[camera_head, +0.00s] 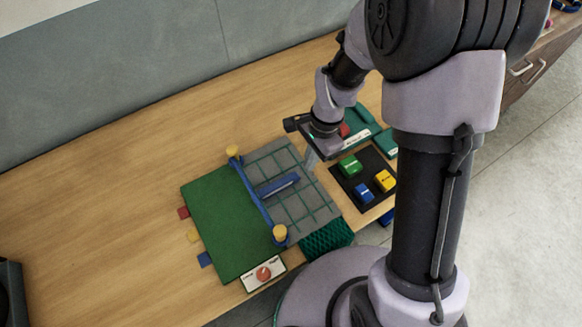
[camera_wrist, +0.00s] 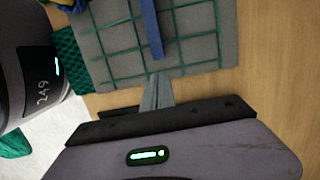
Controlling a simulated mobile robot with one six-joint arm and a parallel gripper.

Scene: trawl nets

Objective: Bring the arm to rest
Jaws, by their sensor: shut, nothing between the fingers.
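My gripper (camera_head: 311,158) hangs from my bent arm over the right edge of the grey netted board (camera_head: 300,202) in the head view. In the wrist view my gripper (camera_wrist: 157,78) has its fingers together, with nothing between them. The fingertips show against the lower edge of the grey board (camera_wrist: 205,50); I cannot tell the height above it. A blue bar (camera_head: 276,186) lies on the board, and part of it shows in the wrist view (camera_wrist: 152,28).
A green mat (camera_head: 225,220) adjoins the board, with a blue rail and yellow knobs. A black tray (camera_head: 345,186) holds green, blue and yellow blocks beside my gripper. A panel with a red button (camera_head: 263,273) stands at the front. The wooden table (camera_head: 110,200) is clear on the left.

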